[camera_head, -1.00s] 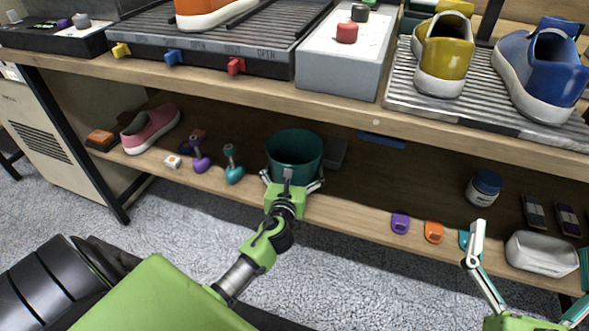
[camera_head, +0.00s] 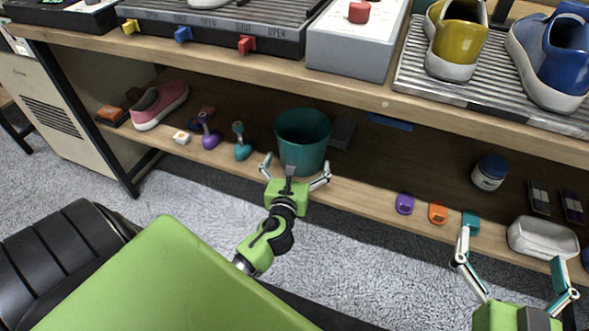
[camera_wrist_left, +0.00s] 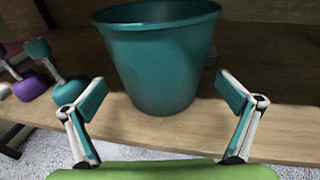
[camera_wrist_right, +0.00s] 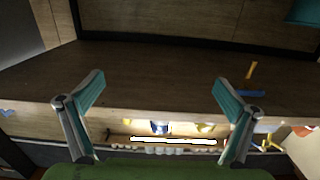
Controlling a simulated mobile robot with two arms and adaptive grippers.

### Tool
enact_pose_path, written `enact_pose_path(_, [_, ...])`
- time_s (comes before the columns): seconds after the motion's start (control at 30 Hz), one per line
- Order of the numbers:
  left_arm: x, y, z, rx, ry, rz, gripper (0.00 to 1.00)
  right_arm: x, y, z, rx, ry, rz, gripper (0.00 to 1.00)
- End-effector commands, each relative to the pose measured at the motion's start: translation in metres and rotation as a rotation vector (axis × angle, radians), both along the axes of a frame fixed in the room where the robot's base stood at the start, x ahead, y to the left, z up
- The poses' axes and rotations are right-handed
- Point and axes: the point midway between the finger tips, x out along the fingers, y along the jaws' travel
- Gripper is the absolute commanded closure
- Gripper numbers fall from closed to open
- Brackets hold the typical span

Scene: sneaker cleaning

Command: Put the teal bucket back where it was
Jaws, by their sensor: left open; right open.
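The teal bucket (camera_head: 303,137) stands upright on the lower shelf (camera_head: 345,190), near its front edge. It also shows in the left wrist view (camera_wrist_left: 160,62), just beyond the open fingers. My left gripper (camera_head: 295,172) is open and empty in front of the bucket, with a small gap between the fingertips and its wall. In the left wrist view the left gripper (camera_wrist_left: 165,95) has its fingers spread wide. My right gripper (camera_head: 512,245) is open and empty at the lower right, near the shelf's front edge, away from the bucket.
Teal (camera_head: 241,143) and purple (camera_head: 208,132) handled tools stand left of the bucket, near a pink shoe (camera_head: 160,103). A dark block (camera_head: 343,131) sits close on its right. The upper shelf edge (camera_head: 385,104) overhangs. A white container (camera_head: 541,238) lies near the right gripper.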

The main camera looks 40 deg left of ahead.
Motion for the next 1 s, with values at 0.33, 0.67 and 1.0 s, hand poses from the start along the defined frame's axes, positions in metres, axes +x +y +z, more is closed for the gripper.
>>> enact_pose_path(0.33, [-0.046, -0.021, 0.007, -0.004, -0.001, 0.001, 0.0, -0.007, -0.007, -0.038, -0.045, 0.174, -0.012, 0.0])
enact_pose_path(0.67, [-0.054, -0.064, 0.025, -0.818, -0.229, 0.054, 0.0, -0.008, -0.008, -0.041, -0.047, 0.184, -0.013, 0.0])
enact_pose_path(1.0, [-0.074, -0.163, 0.086, -2.301, -0.401, 0.274, 0.0, -0.008, -0.008, -0.04, -0.047, 0.183, -0.014, 0.0])
